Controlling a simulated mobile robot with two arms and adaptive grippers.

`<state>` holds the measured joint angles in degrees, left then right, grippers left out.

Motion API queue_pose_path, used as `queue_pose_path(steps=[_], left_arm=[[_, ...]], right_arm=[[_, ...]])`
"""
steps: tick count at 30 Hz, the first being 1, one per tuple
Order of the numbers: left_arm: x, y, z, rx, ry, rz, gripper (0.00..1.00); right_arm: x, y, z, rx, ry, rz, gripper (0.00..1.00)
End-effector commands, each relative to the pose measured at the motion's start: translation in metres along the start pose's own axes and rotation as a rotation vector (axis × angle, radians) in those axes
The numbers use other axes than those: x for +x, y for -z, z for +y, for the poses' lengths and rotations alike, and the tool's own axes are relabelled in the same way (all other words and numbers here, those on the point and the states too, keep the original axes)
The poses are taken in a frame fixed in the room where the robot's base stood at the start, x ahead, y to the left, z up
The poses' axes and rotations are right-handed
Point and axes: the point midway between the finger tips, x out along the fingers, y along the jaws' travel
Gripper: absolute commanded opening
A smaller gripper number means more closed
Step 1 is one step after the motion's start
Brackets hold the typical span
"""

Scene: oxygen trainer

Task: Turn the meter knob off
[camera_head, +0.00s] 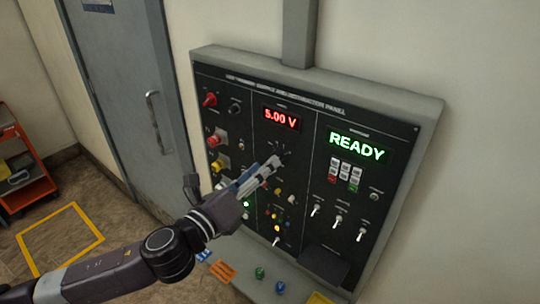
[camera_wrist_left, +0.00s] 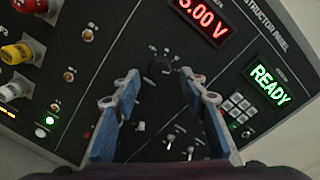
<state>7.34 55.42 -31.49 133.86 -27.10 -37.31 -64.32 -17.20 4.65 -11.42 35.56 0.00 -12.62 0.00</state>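The black meter knob (camera_wrist_left: 161,67) sits on the dark panel (camera_head: 238,100) below the red 5.00 V display (camera_head: 281,118), with small marks around it. In the left wrist view it lies ahead of my left gripper (camera_wrist_left: 160,88), between the lines of its two blue-padded fingers. The fingers are apart with nothing between them. In the head view my left gripper (camera_head: 270,167) reaches in from the lower left and its tips cover much of the knob's area. I cannot tell whether it touches the knob. My right gripper is not in view.
Red (camera_head: 217,138) and yellow (camera_head: 217,165) knobs stick out on the panel's left side. Toggle switches (camera_head: 338,221) and small buttons lie right of and below my gripper. A green READY display (camera_head: 357,146) is lit. A ledge with coloured jacks runs beneath the panel.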

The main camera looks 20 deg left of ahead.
Motion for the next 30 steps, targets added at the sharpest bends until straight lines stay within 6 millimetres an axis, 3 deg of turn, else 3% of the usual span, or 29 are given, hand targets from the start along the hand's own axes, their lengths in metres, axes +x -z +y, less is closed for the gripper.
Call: queue_pose_path(steps=[1, 7, 19, 30], left_arm=[[0.009, -0.004, -0.004, -0.003, 0.002, -0.001, 0.39], [0.03, -0.002, -0.002, -0.003, 0.0, 0.0, 0.39], [0.036, 0.001, 0.0, -0.002, 0.0, 0.001, 0.39], [0.036, 0.001, 0.0, -0.002, -0.001, 0.001, 0.0]], right_arm=[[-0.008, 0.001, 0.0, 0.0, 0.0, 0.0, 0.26], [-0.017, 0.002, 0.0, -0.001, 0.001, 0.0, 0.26], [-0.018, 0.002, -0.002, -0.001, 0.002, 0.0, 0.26], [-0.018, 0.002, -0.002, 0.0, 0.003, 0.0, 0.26]])
